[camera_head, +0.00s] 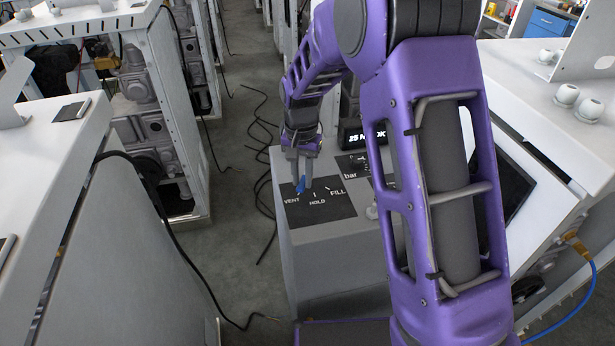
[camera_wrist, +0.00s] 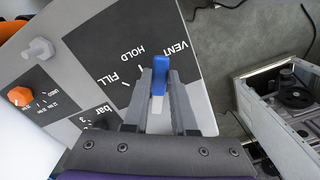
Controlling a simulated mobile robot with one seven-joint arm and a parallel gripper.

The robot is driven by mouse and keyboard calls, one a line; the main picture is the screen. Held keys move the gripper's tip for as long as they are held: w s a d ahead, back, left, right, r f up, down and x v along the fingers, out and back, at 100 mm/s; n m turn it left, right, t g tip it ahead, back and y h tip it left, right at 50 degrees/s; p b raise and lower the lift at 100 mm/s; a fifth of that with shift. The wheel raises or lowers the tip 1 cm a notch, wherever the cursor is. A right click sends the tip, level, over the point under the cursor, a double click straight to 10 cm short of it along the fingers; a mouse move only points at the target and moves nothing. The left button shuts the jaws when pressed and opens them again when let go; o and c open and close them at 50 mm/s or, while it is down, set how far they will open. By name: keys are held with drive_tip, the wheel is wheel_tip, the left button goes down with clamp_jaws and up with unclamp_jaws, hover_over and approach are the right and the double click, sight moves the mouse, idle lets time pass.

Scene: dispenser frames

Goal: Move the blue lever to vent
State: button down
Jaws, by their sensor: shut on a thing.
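The blue lever (camera_head: 301,186) is on a dark panel (camera_head: 335,210) marked VENT, HOLD and FILL, on top of a grey cabinet. Its blue end is on the VENT side, close to that word, and the marks by HOLD and FILL are uncovered. In the wrist view the blue lever (camera_wrist: 160,70) stands between the two grey fingers, its tip reaching past them. My gripper (camera_head: 299,174) is shut on the lever from above; it also shows in the wrist view (camera_wrist: 160,88). The lever's base is partly hidden by the fingers.
In the wrist view an orange knob (camera_wrist: 19,96) and a light grey knob (camera_wrist: 39,48) stand beside the panel. A small lit display (camera_head: 365,135) is behind it. Dark cables (camera_head: 262,130) lie on the aisle floor to the left. A white cabinet (camera_head: 120,230) stands across the aisle.

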drive_tip(key=shift+w+a+m, duration=0.25)
drive_tip(key=shift+a+m, duration=0.2)
drive_tip(key=shift+m, duration=0.55)
drive_tip(key=c, duration=0.7)
unclamp_jaws()
drive_tip(key=shift+r, duration=0.1)
wheel_tip(320, 180, up, 17)
drive_tip(key=shift+r+p, duration=0.15)
drive_tip(key=shift+p, duration=0.7)
